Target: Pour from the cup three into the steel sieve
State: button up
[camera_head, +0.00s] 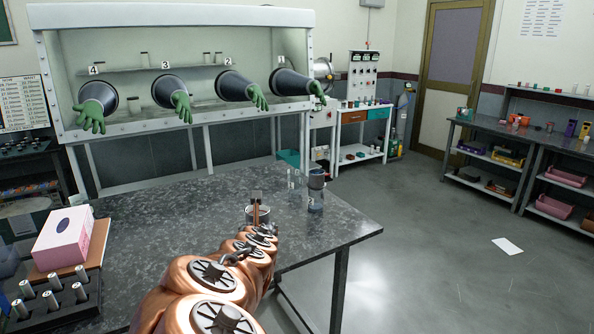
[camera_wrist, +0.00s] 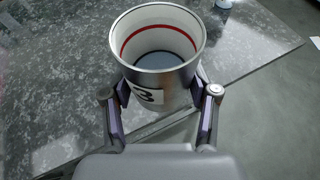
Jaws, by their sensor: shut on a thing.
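Cup three (camera_wrist: 160,78) is a metallic cup with a white inside, a red ring line and a label "3". In the wrist view it stands upright between the two fingers of my gripper (camera_wrist: 163,95), which is shut on its sides. Its bottom looks pale grey-blue; I cannot tell what it holds. In the head view my arm partly hides the cup, which is over the dark table. What looks like the steel sieve (camera_head: 317,179) is a small dark bowl shape on a clear glass vessel (camera_head: 315,201), right of my gripper.
Small clear glassware (camera_head: 295,181) stands just left of the sieve. The speckled table (camera_head: 180,215) has free room to the left. A pink tissue box (camera_head: 62,240) and a black rack (camera_head: 55,300) of metal cylinders are at the left. A glovebox (camera_head: 180,75) stands behind.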

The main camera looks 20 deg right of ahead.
aim_at(317, 176)
jog(key=u, duration=0.3)
jog(key=i, duration=0.95)
